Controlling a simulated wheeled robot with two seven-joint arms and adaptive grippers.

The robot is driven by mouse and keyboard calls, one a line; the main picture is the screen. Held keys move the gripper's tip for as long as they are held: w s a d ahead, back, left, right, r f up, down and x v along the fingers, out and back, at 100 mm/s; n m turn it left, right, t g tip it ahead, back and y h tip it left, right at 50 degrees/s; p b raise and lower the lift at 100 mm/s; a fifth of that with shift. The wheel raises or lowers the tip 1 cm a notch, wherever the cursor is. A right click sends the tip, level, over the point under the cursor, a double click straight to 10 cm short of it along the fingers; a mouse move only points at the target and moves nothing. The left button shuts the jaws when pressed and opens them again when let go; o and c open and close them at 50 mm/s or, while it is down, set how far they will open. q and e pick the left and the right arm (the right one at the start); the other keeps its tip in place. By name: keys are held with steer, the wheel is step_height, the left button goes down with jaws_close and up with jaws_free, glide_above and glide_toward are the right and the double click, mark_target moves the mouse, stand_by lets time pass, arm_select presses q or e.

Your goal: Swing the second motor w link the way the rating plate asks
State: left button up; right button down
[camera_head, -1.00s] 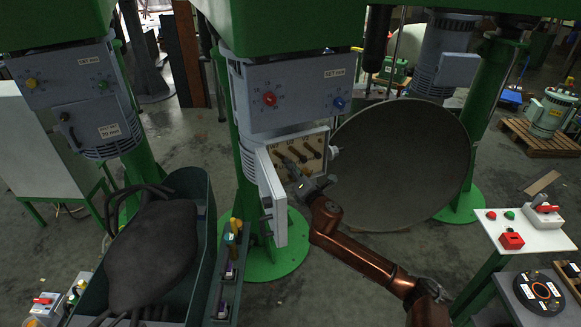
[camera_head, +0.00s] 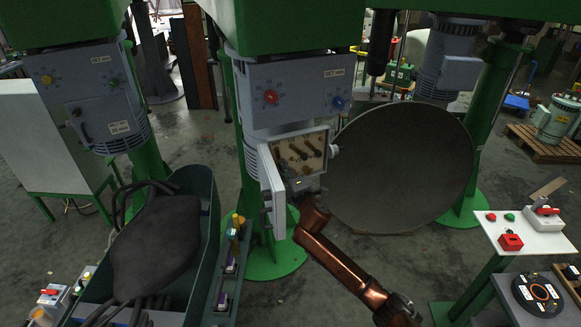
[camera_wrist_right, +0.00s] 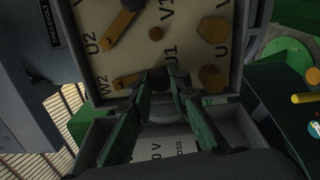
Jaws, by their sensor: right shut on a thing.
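The second motor (camera_head: 288,118) hangs in the middle of the head view. Its terminal box is open, with the white door (camera_head: 272,190) swung out to the left. Inside is a beige terminal board (camera_head: 319,136) with brass links and posts. My right gripper (camera_head: 302,181) is at the board's lower edge. In the wrist view its fingers (camera_wrist_right: 162,84) are closed at the free end of the w link (camera_wrist_right: 128,82), which runs right from the W2 mark. Another link (camera_wrist_right: 120,30) slants up from U2. A label below shows only part of its text. My left gripper is out of view.
A large grey disc (camera_head: 400,165) stands right of the box. A green trough (camera_head: 208,205) holding a dark lump is at the left. A side table (camera_head: 530,232) with red switches stands at the right. Another motor (camera_head: 95,100) hangs at the left.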

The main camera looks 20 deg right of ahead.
steer(key=shift+a+f+m, duration=0.1)
steer(key=shift+a+m, duration=0.55)
steer(key=shift+m, duration=0.25)
steer(key=c, duration=1.8)
jaws_free()
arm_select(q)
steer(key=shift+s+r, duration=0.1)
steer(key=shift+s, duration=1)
arm_select(e)
steer(key=s, duration=1.2)
steer(key=shift+f, duration=0.1)
